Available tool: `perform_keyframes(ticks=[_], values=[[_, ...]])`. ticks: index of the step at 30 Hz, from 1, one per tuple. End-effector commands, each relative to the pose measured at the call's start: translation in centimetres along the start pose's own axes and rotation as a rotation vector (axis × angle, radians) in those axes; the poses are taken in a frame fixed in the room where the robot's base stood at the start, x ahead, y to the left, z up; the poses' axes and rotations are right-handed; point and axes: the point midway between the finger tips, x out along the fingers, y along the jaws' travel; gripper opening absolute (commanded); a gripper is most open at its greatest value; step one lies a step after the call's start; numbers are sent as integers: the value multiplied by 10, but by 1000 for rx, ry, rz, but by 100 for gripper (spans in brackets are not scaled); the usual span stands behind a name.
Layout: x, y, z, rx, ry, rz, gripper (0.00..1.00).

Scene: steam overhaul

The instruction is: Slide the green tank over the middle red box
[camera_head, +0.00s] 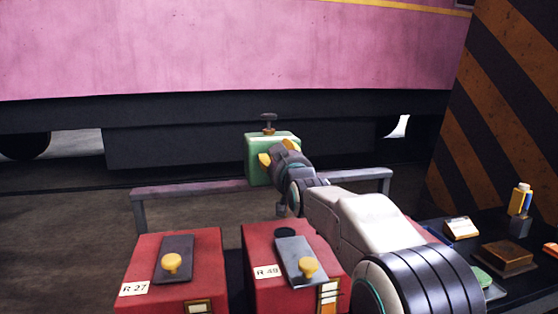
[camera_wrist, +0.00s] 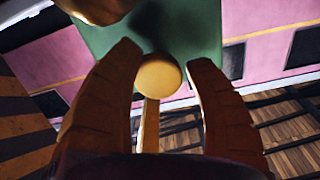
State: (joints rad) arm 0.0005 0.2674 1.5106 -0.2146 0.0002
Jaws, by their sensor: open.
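The green tank (camera_head: 258,172) is beyond the red boxes, at the grey rail, with a small valve on top. In the wrist view its green face (camera_wrist: 195,40) fills the upper middle, and a round yellow knob (camera_wrist: 158,75) stands out from it. My gripper (camera_head: 270,159) is at the tank's front; its two yellow fingers (camera_wrist: 165,85) are apart, one on each side of the knob, with gaps showing. The middle red box, R 49 (camera_head: 258,250), is nearer to me; a grey plate with a yellow knob lies on its top, and a dark round spot shows behind the plate.
Another red box, R 27 (camera_head: 200,285), stands at the left with a similar plate. My arm hides most of the right side; a red sliver shows behind it. A dark bench (camera_head: 535,240) with small items and a striped pillar (camera_head: 500,120) are at the right. A grey rail (camera_head: 190,190) runs behind the boxes.

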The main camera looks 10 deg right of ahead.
Motion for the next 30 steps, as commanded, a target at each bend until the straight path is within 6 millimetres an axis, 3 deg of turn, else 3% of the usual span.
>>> perform_keyframes(ticks=[6,17,23,30], values=[[0,0,-1,0,2,-1,64],[-3,0,2,0,-5,-1,64],[-21,0,2,0,-6,-1,64],[-60,0,0,0,-3,-1,64]])
